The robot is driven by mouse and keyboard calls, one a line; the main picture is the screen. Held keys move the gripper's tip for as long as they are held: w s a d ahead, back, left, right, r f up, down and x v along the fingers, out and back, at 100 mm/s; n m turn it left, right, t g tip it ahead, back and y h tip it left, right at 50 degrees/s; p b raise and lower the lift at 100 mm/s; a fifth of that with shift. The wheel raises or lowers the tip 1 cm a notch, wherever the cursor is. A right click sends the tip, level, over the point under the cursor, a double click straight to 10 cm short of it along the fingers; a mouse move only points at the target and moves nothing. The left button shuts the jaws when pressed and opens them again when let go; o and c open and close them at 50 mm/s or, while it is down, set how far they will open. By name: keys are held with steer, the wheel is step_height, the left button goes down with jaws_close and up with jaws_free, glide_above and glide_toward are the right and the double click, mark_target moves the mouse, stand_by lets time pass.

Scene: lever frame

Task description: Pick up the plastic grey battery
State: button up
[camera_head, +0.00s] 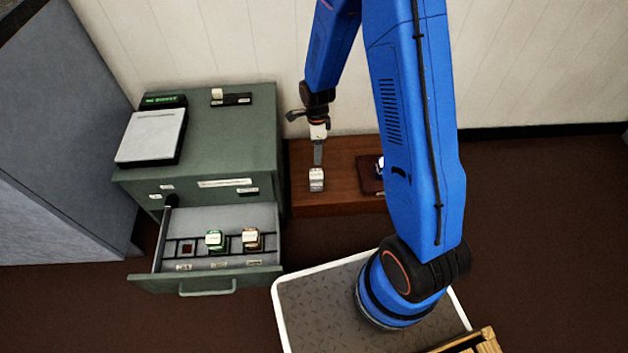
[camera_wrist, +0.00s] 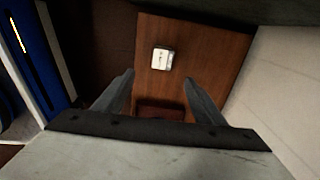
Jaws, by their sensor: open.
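A small light grey battery (camera_head: 317,180) with a pale label sits on a low brown wooden surface (camera_head: 340,203) beside the green cabinet. In the wrist view the battery (camera_wrist: 162,59) lies beyond my fingertips, roughly centred between them. My gripper (camera_head: 318,155) is above the wooden surface, near the battery in the head view. In the wrist view my gripper (camera_wrist: 158,80) is open, with nothing between its fingers. Whether the fingers are at the battery's height cannot be told.
A green cabinet (camera_head: 215,140) has an open drawer (camera_head: 205,284) holding a green block (camera_head: 214,240) and a tan block (camera_head: 251,239). A scale-like device (camera_head: 150,137) stands on top. A dark red tray (camera_head: 370,174) lies right of the battery. A panelled wall (camera_head: 220,50) is behind.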

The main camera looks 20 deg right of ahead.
glide_toward(316, 173)
steer(key=f, duration=0.5)
steer(key=shift+s+a+f, duration=0.2)
steer(key=shift+s+f, duration=0.05)
steer(key=shift+s, duration=0.15)
steer(key=shift+w+d+f, duration=0.1)
steer(key=shift+w+f, duration=0.05)
steer(key=shift+f, duration=1.3)
steer(key=shift+w+d+f, duration=0.1)
steer(key=shift+w+f, duration=0.05)
steer(key=shift+f, duration=1.3)
steer(key=c, duration=1.5)
